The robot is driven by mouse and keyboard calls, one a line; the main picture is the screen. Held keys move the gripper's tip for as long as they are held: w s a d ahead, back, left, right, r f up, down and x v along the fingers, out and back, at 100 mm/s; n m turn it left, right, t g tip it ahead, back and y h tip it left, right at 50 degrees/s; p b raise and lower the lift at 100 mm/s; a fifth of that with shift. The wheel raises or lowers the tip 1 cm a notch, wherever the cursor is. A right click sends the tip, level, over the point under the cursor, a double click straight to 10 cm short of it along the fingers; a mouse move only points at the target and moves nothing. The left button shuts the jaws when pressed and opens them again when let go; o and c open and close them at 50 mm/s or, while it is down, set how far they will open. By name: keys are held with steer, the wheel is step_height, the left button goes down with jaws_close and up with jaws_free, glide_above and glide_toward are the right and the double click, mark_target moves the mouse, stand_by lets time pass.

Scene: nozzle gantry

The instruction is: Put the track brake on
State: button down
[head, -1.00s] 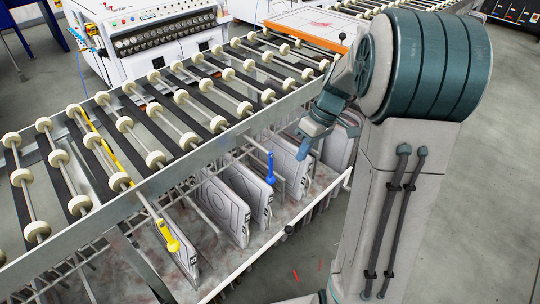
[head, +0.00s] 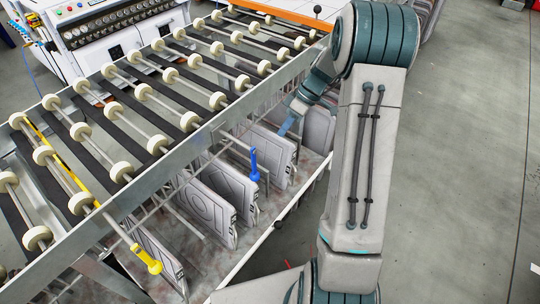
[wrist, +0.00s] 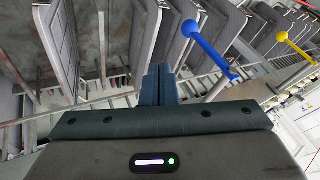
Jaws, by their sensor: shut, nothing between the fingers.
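Several grey panels (head: 208,207) stand in a rack under the track, close to my gripper. Black knobs are at the rack's front edge (head: 277,225) and by the orange bar (head: 317,9). A white machine (head: 110,28) stands behind. Floor at right (head: 460,150) is clear.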

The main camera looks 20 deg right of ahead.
steer(key=s+a+f, duration=0.3)
steer(key=a+f, duration=0.4)
steer(key=f, duration=0.2)
steer(key=shift+s+a+p, duration=0.3)
steer(key=shift+s+a, duration=0.05)
steer(key=shift+a, duration=0.05)
